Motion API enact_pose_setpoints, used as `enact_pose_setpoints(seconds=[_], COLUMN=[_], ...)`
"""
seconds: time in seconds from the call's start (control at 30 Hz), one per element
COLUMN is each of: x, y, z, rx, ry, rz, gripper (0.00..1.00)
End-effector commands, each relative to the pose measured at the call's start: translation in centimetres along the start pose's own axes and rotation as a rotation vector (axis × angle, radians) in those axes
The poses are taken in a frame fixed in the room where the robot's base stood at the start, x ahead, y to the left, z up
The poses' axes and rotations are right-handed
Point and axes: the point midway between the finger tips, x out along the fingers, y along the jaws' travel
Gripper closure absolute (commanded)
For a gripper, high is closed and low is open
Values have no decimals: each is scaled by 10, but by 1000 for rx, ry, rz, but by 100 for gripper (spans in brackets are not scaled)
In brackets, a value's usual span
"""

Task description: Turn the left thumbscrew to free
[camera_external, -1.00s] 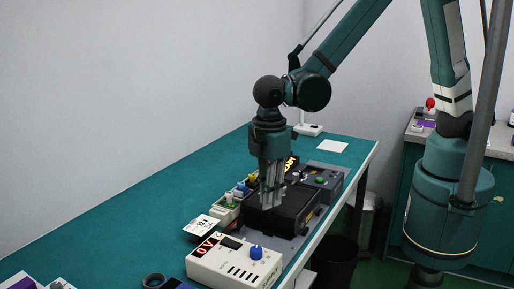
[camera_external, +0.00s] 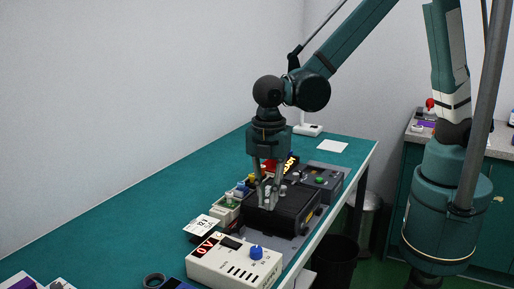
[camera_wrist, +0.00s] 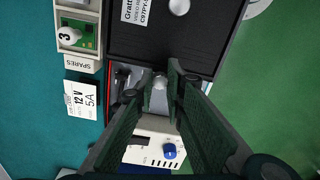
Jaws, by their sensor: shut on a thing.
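My gripper (camera_external: 267,202) points down over the near end of the black unit (camera_external: 294,211), with its two fingers on either side of a small silver thumbscrew. In the wrist view the fingertips (camera_wrist: 161,76) close around this silver thumbscrew (camera_wrist: 160,83) at the unit's edge. Its lower part is hidden, and I cannot tell how far it is turned. Another round silver knob (camera_wrist: 179,7) stands on the unit's black top, beside a white label (camera_wrist: 137,11).
A white supply box (camera_external: 234,266) with a blue knob (camera_external: 256,253) and a red "0V" display stands in front. A "12V 5A" card (camera_external: 202,226) and spares tray (camera_external: 227,211) lie to the left. A grey control box (camera_external: 322,178) stands behind. The teal bench is clear farther left.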

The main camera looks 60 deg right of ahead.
Motion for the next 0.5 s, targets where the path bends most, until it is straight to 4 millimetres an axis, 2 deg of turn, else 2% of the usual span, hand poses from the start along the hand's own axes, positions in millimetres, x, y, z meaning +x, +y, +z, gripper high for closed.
enact_pose_setpoints(seconds=[0.33, 0.37, 0.43, 0.5], x=[0, 0, 0, 0], y=[-1, -1, -1, 0], z=[0, 0, 0, 0], rx=[-2, -2, -2, -2], ry=[1, 1, 0, 0], rz=[-1, -1, -1, -1], gripper=[99, 83, 74, 72])
